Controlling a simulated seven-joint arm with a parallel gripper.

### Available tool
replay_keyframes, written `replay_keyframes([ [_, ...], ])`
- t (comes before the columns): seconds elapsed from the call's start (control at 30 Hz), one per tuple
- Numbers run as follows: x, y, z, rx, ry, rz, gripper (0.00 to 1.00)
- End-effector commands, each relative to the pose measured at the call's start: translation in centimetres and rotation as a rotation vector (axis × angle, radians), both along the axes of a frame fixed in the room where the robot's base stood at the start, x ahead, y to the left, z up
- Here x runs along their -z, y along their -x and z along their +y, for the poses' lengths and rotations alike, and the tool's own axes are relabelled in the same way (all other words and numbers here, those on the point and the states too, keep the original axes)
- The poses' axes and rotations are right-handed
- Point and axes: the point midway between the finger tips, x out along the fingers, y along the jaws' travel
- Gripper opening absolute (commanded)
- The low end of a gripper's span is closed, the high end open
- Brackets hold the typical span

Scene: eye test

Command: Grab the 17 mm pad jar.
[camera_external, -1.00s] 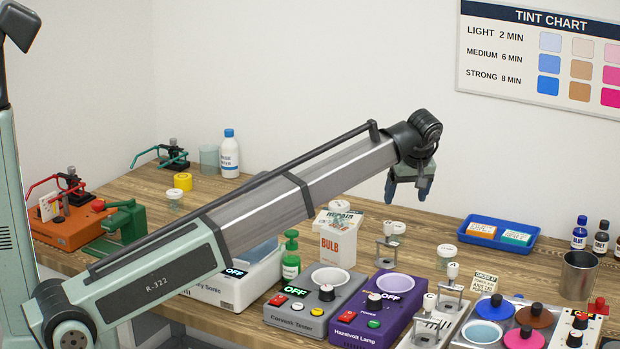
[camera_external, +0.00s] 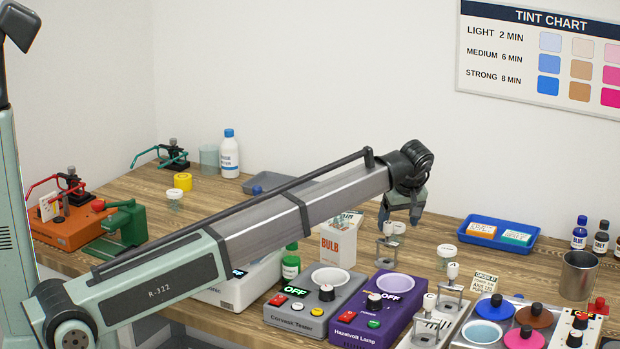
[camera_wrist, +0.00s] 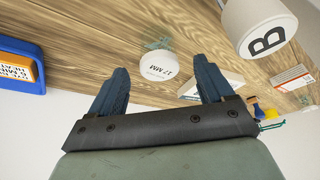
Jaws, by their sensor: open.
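The pad jar marked 17 MM (camera_wrist: 162,66) shows its white round lid in the wrist view, on the wooden table. My gripper (camera_wrist: 161,70) is open, with one dark blue finger on each side of the lid in the picture and nothing held. The lid appears beyond the fingertips, with no contact visible. In the external view my gripper (camera_external: 402,217) points down above the table, just above a small stand (camera_external: 388,249).
A large white round top marked B (camera_wrist: 266,38) is close on the right in the wrist view. A blue tray (camera_wrist: 22,52) is at its left edge. Externally, the BULB box (camera_external: 338,246) is left of my gripper, and another white-lidded jar (camera_external: 447,251) is to its right.

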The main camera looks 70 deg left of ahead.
Motion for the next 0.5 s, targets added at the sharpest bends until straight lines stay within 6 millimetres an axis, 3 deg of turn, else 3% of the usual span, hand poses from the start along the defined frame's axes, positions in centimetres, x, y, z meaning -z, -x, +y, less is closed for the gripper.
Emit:
replay_keyframes([
  [0.3,3.5,-0.1,1.5,0.0,0.001,0.002,0.81],
  [0.5,4.3,-0.1,1.9,0.0,0.0,0.0,0.81],
])
